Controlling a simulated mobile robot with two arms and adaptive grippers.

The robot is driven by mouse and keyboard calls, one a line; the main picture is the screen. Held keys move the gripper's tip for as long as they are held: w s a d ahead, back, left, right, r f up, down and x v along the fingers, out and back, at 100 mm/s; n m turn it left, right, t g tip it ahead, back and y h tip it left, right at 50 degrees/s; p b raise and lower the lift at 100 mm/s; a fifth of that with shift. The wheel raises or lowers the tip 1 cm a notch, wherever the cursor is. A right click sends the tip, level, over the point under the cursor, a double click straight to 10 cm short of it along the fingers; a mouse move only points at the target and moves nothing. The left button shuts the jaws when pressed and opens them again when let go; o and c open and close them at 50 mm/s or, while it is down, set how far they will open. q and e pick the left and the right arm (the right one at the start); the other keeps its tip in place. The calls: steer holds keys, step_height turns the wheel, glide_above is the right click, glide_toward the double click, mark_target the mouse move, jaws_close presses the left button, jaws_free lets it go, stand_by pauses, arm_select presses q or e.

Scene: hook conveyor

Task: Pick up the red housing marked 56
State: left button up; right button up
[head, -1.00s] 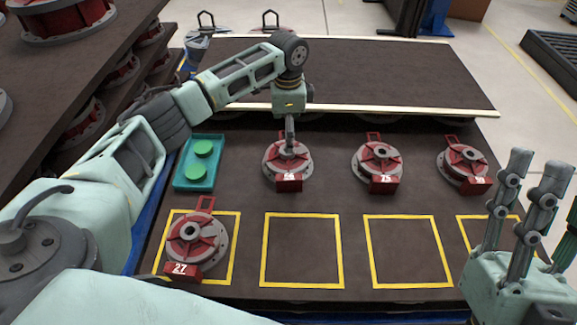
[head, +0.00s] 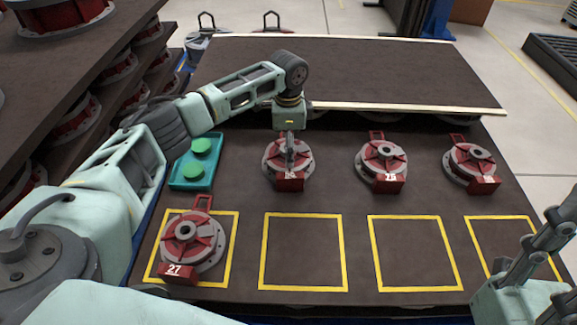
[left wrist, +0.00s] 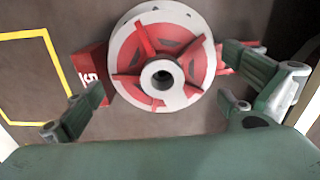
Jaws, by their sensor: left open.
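A red and grey round housing (head: 277,158) stands in the back row on the dark table, with a red label block (head: 290,182) whose number is too small to read. In the left wrist view the housing (left wrist: 185,95) is seen from above, and its label (left wrist: 88,70) shows a 5, with the rest partly hidden by a finger. My left gripper (head: 290,160) is open above this housing, its fingers spread around the hub. My right gripper (head: 535,245) is at the lower right, away from the housings; its finger opening is unclear.
Two more housings (head: 381,163) (head: 470,164) stand to the right. A housing marked 27 (head: 192,243) sits in a yellow-outlined square; the other squares are empty. A teal tray with green discs (head: 196,185) is left. A raised board (head: 345,70) lies behind.

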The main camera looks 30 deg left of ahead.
arm_select(q)
steer(key=shift+f, duration=0.6)
steer(key=shift+r, duration=0.1)
steer(key=shift+c, duration=0.5)
